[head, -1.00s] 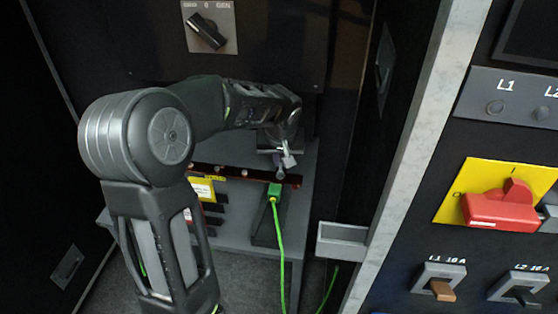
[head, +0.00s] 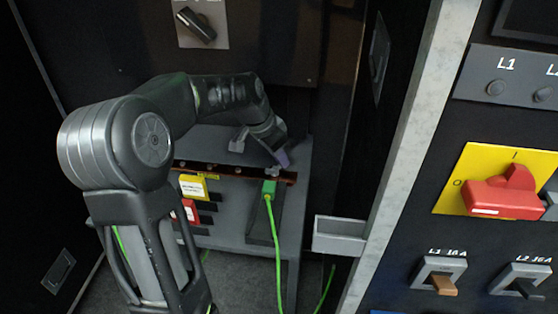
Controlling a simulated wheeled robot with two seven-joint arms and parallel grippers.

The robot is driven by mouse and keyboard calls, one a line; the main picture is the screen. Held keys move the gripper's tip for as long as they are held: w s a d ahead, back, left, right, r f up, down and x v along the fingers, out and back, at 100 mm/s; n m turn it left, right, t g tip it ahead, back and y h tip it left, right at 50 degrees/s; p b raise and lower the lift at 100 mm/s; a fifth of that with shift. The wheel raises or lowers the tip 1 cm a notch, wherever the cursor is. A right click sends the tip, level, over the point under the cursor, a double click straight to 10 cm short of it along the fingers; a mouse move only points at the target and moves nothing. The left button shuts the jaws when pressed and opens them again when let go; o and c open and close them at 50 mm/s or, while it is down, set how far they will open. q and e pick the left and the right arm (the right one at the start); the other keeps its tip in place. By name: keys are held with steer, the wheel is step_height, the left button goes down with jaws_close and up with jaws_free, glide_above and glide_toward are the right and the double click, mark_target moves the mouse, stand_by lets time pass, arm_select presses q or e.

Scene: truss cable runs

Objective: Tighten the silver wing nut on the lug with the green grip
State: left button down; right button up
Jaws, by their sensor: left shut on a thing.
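The lug with the green grip (head: 269,188) is at the right end of a dark copper-coloured bar (head: 225,170), with a green cable (head: 276,240) hanging down from it. My left gripper (head: 282,159) reaches in from the left and points down just above the bar's right end. Its fingers are shut at the place of the silver wing nut, just above and right of the green grip. The fingers hide the nut, so its seating and turn cannot be seen. My right gripper is not in view.
A yellow tag (head: 193,187) and a red tag (head: 190,210) hang left of the lug, near my left forearm. A grey tray (head: 340,236) sticks out at the right. A pale post (head: 410,150) separates the panel with the red switch handle (head: 503,197).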

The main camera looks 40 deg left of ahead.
arm_select(q)
steer(key=m, duration=0.1)
steer(key=m+h+b, duration=0.1)
steer(key=shift+d+f+m, duration=0.15)
steer(key=shift+d+m, duration=0.05)
steer(key=shift+m, duration=0.2)
steer(key=shift+s+d+m+g+h+b, duration=0.15)
steer(key=shift+m+g+h+b, duration=0.2)
steer(key=shift+m, duration=0.55)
steer(key=m, duration=0.1)
steer(key=m+g, duration=0.1)
steer(key=m, duration=0.1)
steer(key=m+h, duration=0.1)
steer(key=shift+s+d+g, duration=0.2)
steer(key=shift+s+g, duration=0.05)
steer(key=shift+s, duration=0.05)
steer(key=shift+m, duration=0.3)
steer(key=c, duration=1.6)
jaws_free()
steer(key=shift+o, duration=0.2)
steer(key=shift+r, duration=0.2)
